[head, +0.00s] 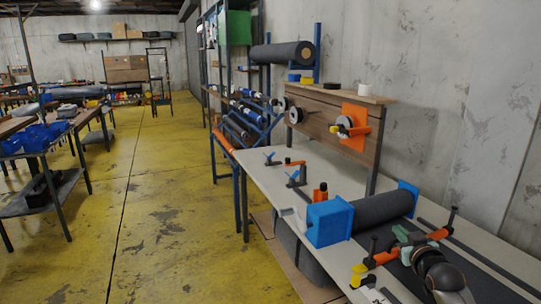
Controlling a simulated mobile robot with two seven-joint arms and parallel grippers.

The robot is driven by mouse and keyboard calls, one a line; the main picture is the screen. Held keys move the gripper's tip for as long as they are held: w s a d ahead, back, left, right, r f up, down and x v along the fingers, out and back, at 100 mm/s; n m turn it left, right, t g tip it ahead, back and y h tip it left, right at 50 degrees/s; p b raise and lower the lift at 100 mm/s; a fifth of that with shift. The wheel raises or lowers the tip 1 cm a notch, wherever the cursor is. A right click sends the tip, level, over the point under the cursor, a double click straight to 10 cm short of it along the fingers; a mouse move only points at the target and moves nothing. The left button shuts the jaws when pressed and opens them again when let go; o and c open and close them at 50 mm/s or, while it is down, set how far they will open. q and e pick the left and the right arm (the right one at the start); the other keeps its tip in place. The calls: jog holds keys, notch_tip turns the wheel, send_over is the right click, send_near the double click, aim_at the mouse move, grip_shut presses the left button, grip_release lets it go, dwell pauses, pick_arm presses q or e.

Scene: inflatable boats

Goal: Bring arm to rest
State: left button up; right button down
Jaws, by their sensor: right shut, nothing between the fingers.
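My right arm comes in from the bottom right, over the near end of the long pale workbench (262,177). My right gripper (407,238), pale green and grey, is shut and holds nothing. It is just above or beside an orange bar with upright black handles (384,258) at the bench's near end. I cannot tell whether they touch. The dark rounded joints of my arm hide part of the bench behind them. My left gripper is not in view.
A dark grey roll (383,208) lies between blue end blocks (329,222) beside the gripper. Orange and blue clamps (297,176) stand farther along the bench. A wooden board with tape reels (328,122) stands along the wall. Yellow floor (165,210) is clear at left.

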jog(key=s+a+f+n+g+y, duration=0.1)
jog(key=s+a+f, duration=0.3)
jog(key=s+f, duration=0.5)
jog(key=s+a+f+g+y, duration=0.1)
jog(key=s+a+f, duration=0.5)
jog(key=f, duration=0.5)
jog(key=s+a+f+g, duration=0.1)
jog(key=s+a+f, duration=0.1)
jog(key=s, duration=0.6)
jog(key=s+a+f+g, duration=0.2)
jog(key=s+a+f, duration=0.1)
jog(key=s, duration=0.6)
jog(key=s+a+f+g+y, duration=0.1)
jog(key=s+a+f, duration=0.1)
jog(key=s+f, duration=0.3)
jog(key=s, duration=0.4)
jog(key=shift+a+m+g, duration=0.25)
jog(key=shift+m+g, duration=0.05)
jog(key=shift+m, duration=0.1)
jog(key=shift+w+d+f, duration=0.1)
